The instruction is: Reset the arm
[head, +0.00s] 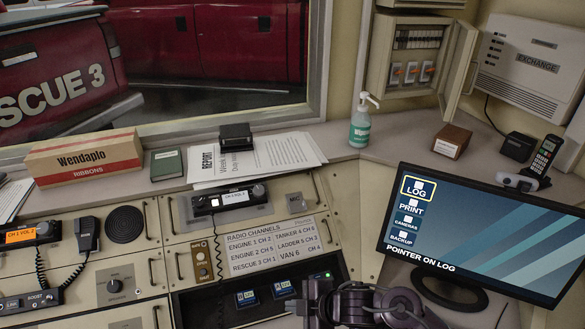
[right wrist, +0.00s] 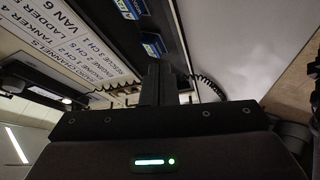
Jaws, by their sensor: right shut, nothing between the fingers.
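My right gripper (head: 316,286) is at the bottom middle of the head view, with my dark arm behind it. My left gripper is not in view.
A monitor (head: 490,235) reading "POINTER ON LOG" stands close to the right of my arm. Radios (head: 232,198), a hand microphone (head: 87,233) and coiled cords are on the console. A sanitizer bottle (head: 360,128) and a ribbons box (head: 85,157) stand on the back ledge.

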